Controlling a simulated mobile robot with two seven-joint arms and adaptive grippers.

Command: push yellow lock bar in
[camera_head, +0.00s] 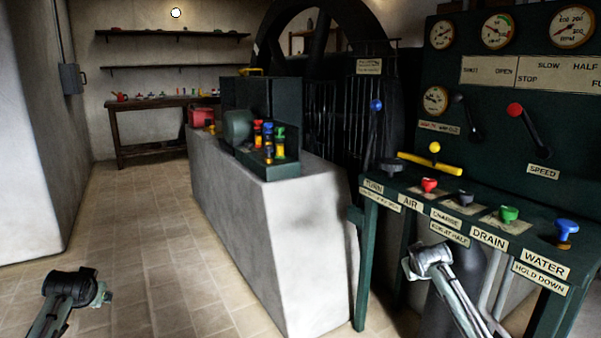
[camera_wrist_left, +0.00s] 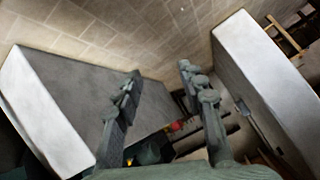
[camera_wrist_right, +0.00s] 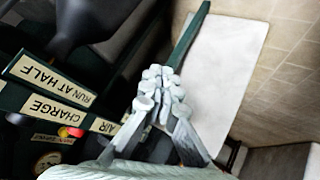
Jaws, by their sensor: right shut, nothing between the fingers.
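The yellow lock bar (camera_head: 430,163) lies across the back of the green control desk in the head view, below the gauge panel. A yellow ball knob (camera_head: 434,147) stands at its middle. My right gripper (camera_head: 410,268) is in front of the desk, below the labels and apart from the bar. In the right wrist view its fingers (camera_wrist_right: 158,75) are together and empty. A small yellow spot (camera_wrist_right: 63,132) shows there beside a red knob; I cannot tell if it is the bar. My left gripper (camera_head: 105,294) is low over the floor at left, its fingers (camera_wrist_left: 160,75) apart and empty.
Red (camera_head: 429,185), black, green (camera_head: 508,214) and blue (camera_head: 566,229) knobs stand along the desk front. A blue-topped lever (camera_head: 376,105) rises at its left end. A concrete plinth (camera_head: 270,240) stands left of the desk. The tiled floor (camera_head: 150,240) is open further left.

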